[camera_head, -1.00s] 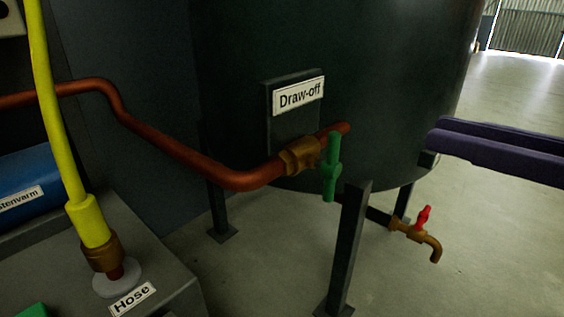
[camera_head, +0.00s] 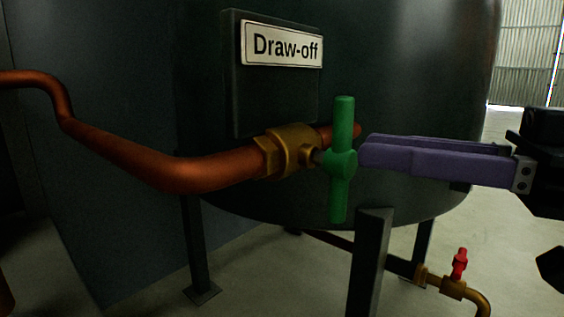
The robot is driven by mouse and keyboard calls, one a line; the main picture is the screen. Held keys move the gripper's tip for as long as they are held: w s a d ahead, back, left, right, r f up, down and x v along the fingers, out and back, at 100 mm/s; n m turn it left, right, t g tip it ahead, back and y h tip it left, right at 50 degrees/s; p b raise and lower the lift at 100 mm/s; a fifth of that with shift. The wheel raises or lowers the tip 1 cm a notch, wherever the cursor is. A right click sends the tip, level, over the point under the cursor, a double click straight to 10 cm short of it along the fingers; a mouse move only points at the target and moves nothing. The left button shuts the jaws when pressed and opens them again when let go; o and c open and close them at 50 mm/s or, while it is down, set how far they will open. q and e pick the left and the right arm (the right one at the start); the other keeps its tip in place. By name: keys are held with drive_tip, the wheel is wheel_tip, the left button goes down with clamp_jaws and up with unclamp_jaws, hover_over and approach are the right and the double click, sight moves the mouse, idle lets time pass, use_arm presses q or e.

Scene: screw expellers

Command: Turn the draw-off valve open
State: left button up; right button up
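The draw-off valve has a brass body (camera_head: 290,151) on a copper pipe (camera_head: 190,172) and a green bar handle (camera_head: 342,190) that stands upright, across the pipe. A white "Draw-off" label (camera_head: 283,46) is on the dark plate above it. My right gripper (camera_head: 372,150) comes in from the right with its purple fingers pointing left. Its fingertips are just right of the handle's hub; I cannot tell whether they touch it. The two fingers overlap in this view, so their gap is hard to judge. My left gripper is not in view.
The large dark tank (camera_head: 410,70) stands behind the valve on dark legs (camera_head: 369,265). A brass tap (camera_head: 453,287) with a red handle sits low at the right. The floor (camera_head: 260,275) below the valve is open.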

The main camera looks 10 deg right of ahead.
sight(340, 155)
drive_tip(key=shift+b+x, duration=0.35)
drive_tip(key=shift+x, duration=2.05)
drive_tip(key=shift+c, duration=0.4)
clamp_jaws()
drive_tip(key=shift+f, duration=0.1)
